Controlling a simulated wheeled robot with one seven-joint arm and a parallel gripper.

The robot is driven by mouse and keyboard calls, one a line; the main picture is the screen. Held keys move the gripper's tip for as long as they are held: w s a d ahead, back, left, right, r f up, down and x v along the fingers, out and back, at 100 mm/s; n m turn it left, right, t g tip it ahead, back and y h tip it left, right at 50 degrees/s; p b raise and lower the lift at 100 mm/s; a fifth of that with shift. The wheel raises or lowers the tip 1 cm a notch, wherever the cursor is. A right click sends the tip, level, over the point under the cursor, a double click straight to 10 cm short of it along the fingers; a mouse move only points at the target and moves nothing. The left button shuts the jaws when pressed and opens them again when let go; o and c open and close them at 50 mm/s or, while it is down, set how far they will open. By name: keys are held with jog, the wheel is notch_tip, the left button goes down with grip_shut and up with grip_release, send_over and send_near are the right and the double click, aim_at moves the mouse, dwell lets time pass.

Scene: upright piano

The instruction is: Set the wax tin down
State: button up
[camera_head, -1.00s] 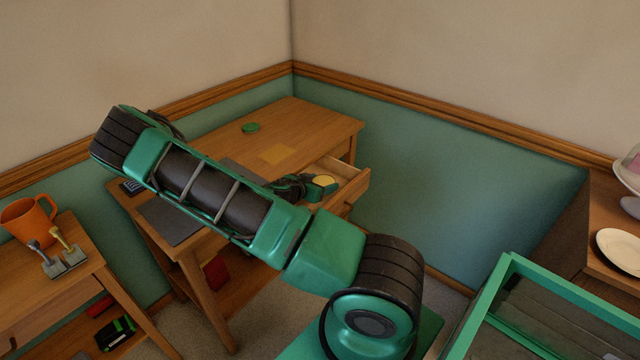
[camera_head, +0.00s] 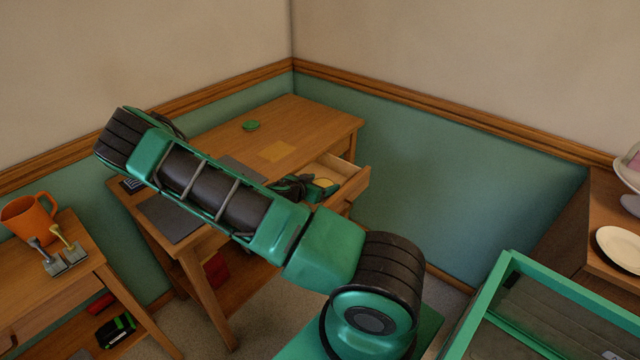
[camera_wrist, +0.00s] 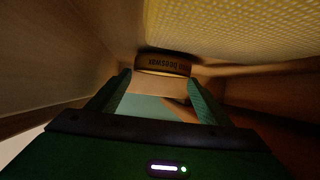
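The wax tin is a low round tin with a dark label band that reads beeswax. In the wrist view the tin (camera_wrist: 163,64) lies between the tips of my two green fingers, which reach its sides. My gripper (camera_head: 316,187) is over the open drawer (camera_head: 350,185) of the desk in the head view, low between its walls. The tin's pale yellow top (camera_head: 323,183) shows only in part there, behind my green gripper. Whether the tin touches the drawer floor is hidden.
A yellow woven surface (camera_wrist: 245,28) is close beside the tin in the wrist view. Wooden drawer walls are near on both sides. An orange mug (camera_head: 30,218) stands on the left table.

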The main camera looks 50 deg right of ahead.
jog(key=shift+r, duration=0.2)
jog(key=r+v, duration=0.1)
jog(key=v, duration=1.1)
jog(key=s+a+r+n+g+y, duration=0.1)
jog(key=s+a+r+n+y, duration=0.3)
jog(key=s+r, duration=0.6)
jog(key=s+a+r+n+g+y, duration=0.1)
jog(key=s+a+r+n+y, duration=0.4)
jog(key=s+a+r+y, duration=0.3)
jog(key=s+r, duration=0.3)
jog(key=s, duration=0.4)
jog(key=shift+s+a+n+y, duration=0.25)
jog(key=shift+a+n+y, duration=0.05)
jog(key=shift+y, duration=0.1)
